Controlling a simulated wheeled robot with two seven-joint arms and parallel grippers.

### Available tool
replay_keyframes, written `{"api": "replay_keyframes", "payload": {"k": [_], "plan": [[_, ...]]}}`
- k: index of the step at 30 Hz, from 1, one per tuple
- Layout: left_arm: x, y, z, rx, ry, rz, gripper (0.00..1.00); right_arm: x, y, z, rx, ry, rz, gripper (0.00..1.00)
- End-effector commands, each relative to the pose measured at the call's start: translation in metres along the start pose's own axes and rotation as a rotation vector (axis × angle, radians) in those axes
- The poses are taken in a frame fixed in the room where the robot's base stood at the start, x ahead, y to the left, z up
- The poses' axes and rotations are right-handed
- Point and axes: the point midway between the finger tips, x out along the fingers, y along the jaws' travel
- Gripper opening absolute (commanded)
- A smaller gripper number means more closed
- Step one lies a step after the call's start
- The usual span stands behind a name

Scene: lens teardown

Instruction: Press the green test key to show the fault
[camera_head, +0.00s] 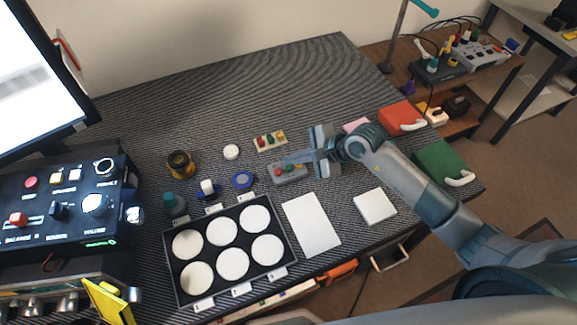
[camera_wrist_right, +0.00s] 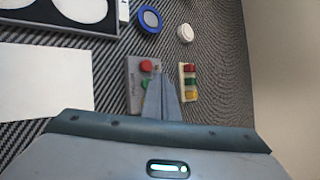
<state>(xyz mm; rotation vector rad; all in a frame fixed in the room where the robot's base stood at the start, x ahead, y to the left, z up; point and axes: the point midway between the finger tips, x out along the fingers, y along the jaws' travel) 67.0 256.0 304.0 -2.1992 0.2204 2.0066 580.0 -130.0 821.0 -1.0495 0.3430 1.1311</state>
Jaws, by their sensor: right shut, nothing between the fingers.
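A small grey box (camera_head: 290,178) with a red key (camera_head: 280,171) and a green key (camera_head: 290,168) lies on the striped mat in the middle of the table. In the right wrist view the box (camera_wrist_right: 131,74) shows its red key (camera_wrist_right: 146,65) and part of the green key (camera_wrist_right: 146,85) beside the finger. My right gripper (camera_head: 288,160) is shut and empty, its tips at the keyed side of the box; the tips also show in the wrist view (camera_wrist_right: 159,72). I cannot tell whether they touch a key. My left gripper is out of view.
A strip with coloured pieces (camera_head: 270,140) lies just behind the box. A blue ring (camera_head: 242,180) and a white round piece (camera_head: 231,152) are to its left. A black tray (camera_head: 168,250) with white discs and a white sheet (camera_head: 311,224) lie in front. The back of the mat is clear.

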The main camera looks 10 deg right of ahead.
Motion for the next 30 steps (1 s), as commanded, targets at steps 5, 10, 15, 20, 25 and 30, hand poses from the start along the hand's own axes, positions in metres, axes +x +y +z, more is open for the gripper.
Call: {"api": "replay_keyframes", "payload": {"k": [5, 10, 15, 20, 25, 30], "plan": [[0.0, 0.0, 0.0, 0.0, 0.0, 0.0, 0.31, 0.0, 0.0, 0.0, 0.0, 0.0, 0.0, 0.0], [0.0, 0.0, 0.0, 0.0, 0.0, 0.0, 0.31, 0.0, 0.0, 0.0, 0.0, 0.0, 0.0, 0.0], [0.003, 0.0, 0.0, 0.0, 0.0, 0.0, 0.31, 0.002, 0.001, -0.001, 0.0, 0.0, 0.0, 0.0], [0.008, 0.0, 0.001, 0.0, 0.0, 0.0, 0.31, 0.005, 0.004, -0.004, -0.001, 0.0, 0.001, 0.0], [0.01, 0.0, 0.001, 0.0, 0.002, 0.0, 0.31, 0.006, 0.005, -0.004, -0.001, 0.0, 0.001, 0.0], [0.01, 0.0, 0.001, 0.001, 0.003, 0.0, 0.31, 0.006, 0.005, -0.004, 0.0, 0.0, 0.0, 0.0]]}}
